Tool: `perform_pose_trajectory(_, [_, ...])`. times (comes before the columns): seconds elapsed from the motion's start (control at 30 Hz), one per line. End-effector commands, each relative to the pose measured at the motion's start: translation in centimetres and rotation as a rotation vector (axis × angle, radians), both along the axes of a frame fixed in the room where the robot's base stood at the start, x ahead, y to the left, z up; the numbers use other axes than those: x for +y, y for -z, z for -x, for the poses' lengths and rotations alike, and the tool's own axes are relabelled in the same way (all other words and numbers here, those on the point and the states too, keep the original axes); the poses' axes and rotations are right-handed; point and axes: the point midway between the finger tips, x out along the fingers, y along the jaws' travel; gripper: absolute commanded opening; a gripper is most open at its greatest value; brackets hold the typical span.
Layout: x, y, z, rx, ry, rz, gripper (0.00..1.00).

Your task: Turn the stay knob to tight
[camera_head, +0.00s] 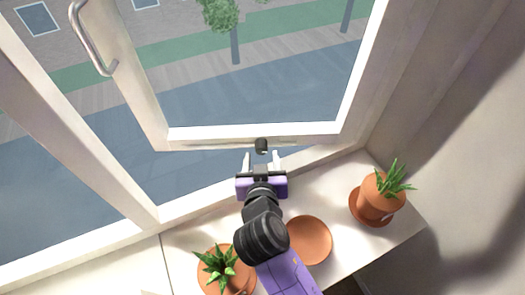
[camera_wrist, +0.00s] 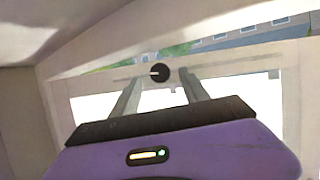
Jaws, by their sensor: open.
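The stay knob (camera_head: 261,146) is a small dark knob at the bottom edge of the open window sash. In the wrist view the knob (camera_wrist: 160,73) is a round black disc with a short pale mark pointing left. My gripper (camera_head: 261,157) is open, its two pale fingers pointing at the knob. In the wrist view my gripper (camera_wrist: 157,88) shows its fingers apart, with the knob just beyond and between their tips. The fingers do not appear to touch the knob. A thin stay bar (camera_head: 215,146) runs along the sash bottom beside the knob.
A potted plant on a saucer (camera_head: 377,196) stands right on the sill (camera_head: 335,185). Another potted plant (camera_head: 222,268) stands left of my arm, and an empty terracotta saucer (camera_head: 309,240) lies right of it. The window handle (camera_head: 92,40) is at upper left.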

Motion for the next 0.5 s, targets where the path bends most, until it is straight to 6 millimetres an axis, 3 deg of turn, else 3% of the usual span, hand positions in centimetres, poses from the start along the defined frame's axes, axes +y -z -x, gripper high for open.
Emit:
perform_pose_trajectory(0.2, [-0.1, 0.8, -2.2, 0.0, 0.001, 0.0, 0.53])
perform_pose_trajectory(0.5, [-0.1, 1.1, -2.7, -0.001, -0.001, 0.001, 0.53])
